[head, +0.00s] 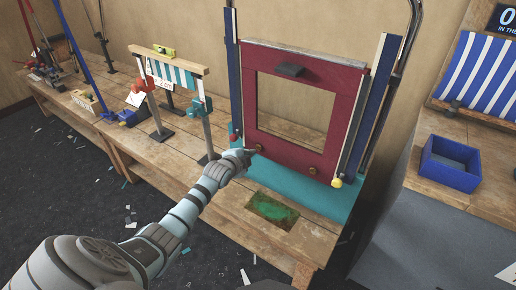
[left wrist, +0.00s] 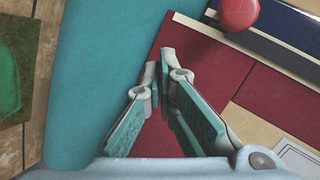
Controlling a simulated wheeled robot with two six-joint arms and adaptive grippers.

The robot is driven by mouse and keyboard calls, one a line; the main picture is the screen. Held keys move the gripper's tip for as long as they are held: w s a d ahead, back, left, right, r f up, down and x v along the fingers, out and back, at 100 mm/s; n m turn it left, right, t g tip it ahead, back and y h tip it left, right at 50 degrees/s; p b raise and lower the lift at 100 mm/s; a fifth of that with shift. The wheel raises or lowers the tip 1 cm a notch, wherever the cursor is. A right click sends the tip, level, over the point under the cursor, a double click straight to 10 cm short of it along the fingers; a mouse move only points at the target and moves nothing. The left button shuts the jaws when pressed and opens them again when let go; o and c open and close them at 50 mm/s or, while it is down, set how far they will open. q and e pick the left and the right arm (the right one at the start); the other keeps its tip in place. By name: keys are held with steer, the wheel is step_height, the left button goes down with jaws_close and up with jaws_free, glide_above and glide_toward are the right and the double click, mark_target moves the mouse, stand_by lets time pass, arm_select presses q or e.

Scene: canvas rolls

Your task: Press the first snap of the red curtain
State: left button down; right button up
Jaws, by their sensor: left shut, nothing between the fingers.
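The red curtain (head: 283,152) is a dark red panel with a large rectangular window, hung upright between two blue posts. Two small brass-brown snaps sit along its bottom band: a left snap (head: 259,147) and a right snap (head: 312,170). My left gripper (head: 250,152) is shut and empty, its tips by the left snap; I cannot tell whether they touch it. In the left wrist view the shut fingertips (left wrist: 166,62) lie over the red curtain (left wrist: 205,75), and no snap shows there. My right gripper is not in view.
A teal sheet (head: 332,200) lies under the frame, with a green patch (head: 272,208) on the bench in front. A red knob (head: 233,138) and a yellow knob (head: 337,182) stand at the post bottoms. A blue tray (head: 436,175) is at right, a small striped-awning stand (head: 172,75) at left.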

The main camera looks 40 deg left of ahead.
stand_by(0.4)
arm_select(q)
steer(key=shift+w, duration=0.15)
steer(key=shift+w+b, duration=0.3)
steer(key=shift+b, duration=0.05)
steer(key=shift+w, duration=0.1)
